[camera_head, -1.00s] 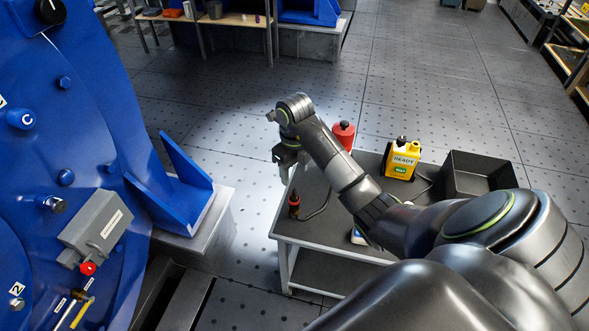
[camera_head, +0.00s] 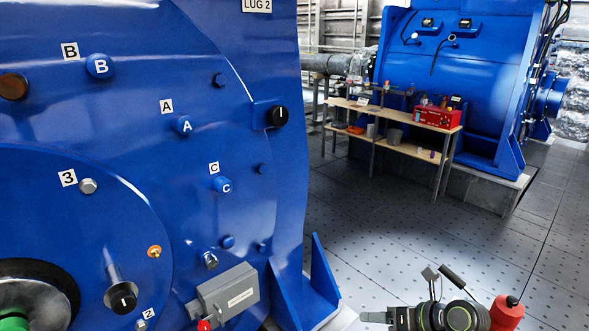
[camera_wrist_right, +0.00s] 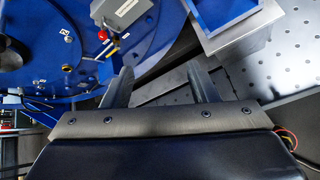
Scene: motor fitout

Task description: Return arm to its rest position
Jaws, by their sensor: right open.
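My right arm (camera_head: 450,312) shows at the bottom edge of the head view, as a dark wrist with a green-yellow ring. Its gripper (camera_head: 378,317) points left, and its lower part is cut off by the frame edge. In the right wrist view the two fingers of the right gripper (camera_wrist_right: 163,88) stand apart with nothing between them. The blue motor housing (camera_head: 220,130) is to the left of this gripper, with a visible gap. My left gripper is not in either view.
A grey box (camera_head: 228,292) with a red knob (camera_head: 204,325) sits on the housing. Behind stand a wooden bench (camera_head: 395,117) with a red toolbox (camera_head: 438,117) and another blue machine (camera_head: 470,70). The floor between is clear.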

